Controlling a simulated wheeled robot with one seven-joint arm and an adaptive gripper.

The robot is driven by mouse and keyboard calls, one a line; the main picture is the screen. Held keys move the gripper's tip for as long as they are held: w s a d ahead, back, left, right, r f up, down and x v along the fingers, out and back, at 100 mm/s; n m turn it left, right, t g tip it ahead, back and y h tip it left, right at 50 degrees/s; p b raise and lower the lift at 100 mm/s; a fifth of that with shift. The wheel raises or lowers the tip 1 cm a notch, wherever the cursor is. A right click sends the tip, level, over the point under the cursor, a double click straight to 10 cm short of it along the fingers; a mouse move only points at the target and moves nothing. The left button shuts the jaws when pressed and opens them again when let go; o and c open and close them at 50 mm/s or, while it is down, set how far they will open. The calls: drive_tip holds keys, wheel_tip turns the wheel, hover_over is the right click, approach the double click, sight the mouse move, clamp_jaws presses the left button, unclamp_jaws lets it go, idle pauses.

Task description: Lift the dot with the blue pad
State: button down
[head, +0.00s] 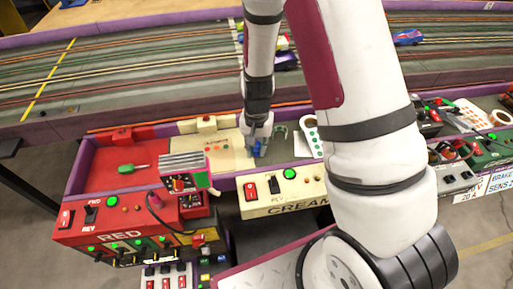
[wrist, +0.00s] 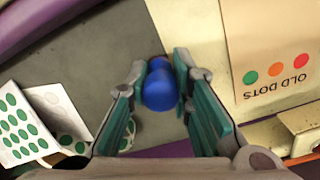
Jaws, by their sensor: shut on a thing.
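My gripper (wrist: 160,95) is shut on a blue pad (wrist: 160,88), a rounded blue piece between its teal-lined fingers. In the head view my gripper (head: 258,138) points down over the grey work surface, with a bit of blue (head: 257,149) at its tip. The pad's underside is hidden, so I cannot tell whether it touches anything. To its right in the wrist view is a card marked OLD DOTS (wrist: 265,30) with a green dot (wrist: 250,77), an orange dot (wrist: 276,69) and a red dot (wrist: 301,61). At the left lies a white sheet of green dots (wrist: 18,125).
The cream control box (head: 285,190) stands in front of the work surface. The red tray (head: 110,170) with a green-handled screwdriver (head: 132,168) is at the left. The slot track (head: 130,65) runs behind.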

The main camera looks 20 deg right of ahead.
drive_tip(key=shift+r+p, duration=2.2)
drive_tip(key=shift+r, duration=1.05)
